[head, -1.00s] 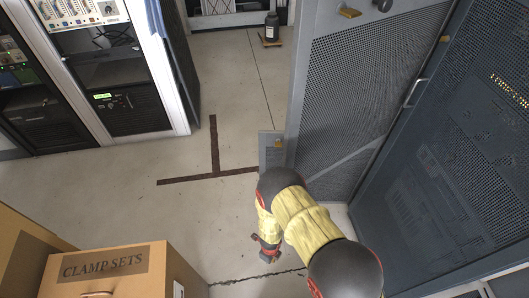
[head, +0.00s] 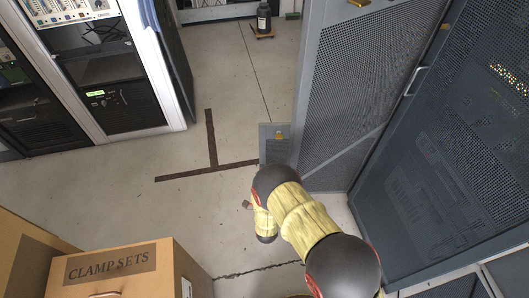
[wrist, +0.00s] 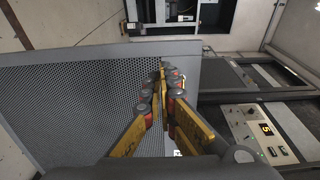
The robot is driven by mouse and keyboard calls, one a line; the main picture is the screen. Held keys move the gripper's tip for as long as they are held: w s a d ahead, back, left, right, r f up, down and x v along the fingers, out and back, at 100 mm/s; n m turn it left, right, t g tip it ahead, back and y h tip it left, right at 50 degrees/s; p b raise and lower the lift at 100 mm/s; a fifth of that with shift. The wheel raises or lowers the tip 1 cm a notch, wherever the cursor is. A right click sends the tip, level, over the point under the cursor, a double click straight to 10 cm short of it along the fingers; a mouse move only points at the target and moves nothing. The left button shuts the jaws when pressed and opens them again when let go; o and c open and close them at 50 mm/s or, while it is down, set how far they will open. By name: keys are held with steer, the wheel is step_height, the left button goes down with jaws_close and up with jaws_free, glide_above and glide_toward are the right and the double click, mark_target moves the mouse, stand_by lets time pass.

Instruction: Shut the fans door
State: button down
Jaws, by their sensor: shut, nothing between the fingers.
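A grey mesh door (head: 345,85) stands swung open in the head view, right of centre. I take it for the fans door; no label is readable. A small grey plate with a brass-coloured piece (head: 278,137) shows at its lower left edge. In the wrist view the mesh panel (wrist: 85,95) fills the left and middle. My gripper (wrist: 168,74) is shut and empty, its fingertips over the panel near its right edge. I cannot tell if they touch it. In the head view my arm hides most of the gripper, low beside the door's free edge.
A dark mesh cabinet front (head: 430,170) with a handle (head: 416,80) stands at the right. A clamp sets box (head: 120,268) is at lower left, racks (head: 125,105) at upper left. A dark bottle (head: 264,20) stands at the back. The floor between is open.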

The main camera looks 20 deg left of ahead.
steer(key=b, duration=0.4)
glide_toward(264, 139)
steer(key=x, duration=0.5)
steer(key=shift+w+f, duration=0.25)
steer(key=shift+w+a+r, duration=0.1)
steer(key=shift+w+a, duration=0.15)
steer(key=shift+w, duration=0.4)
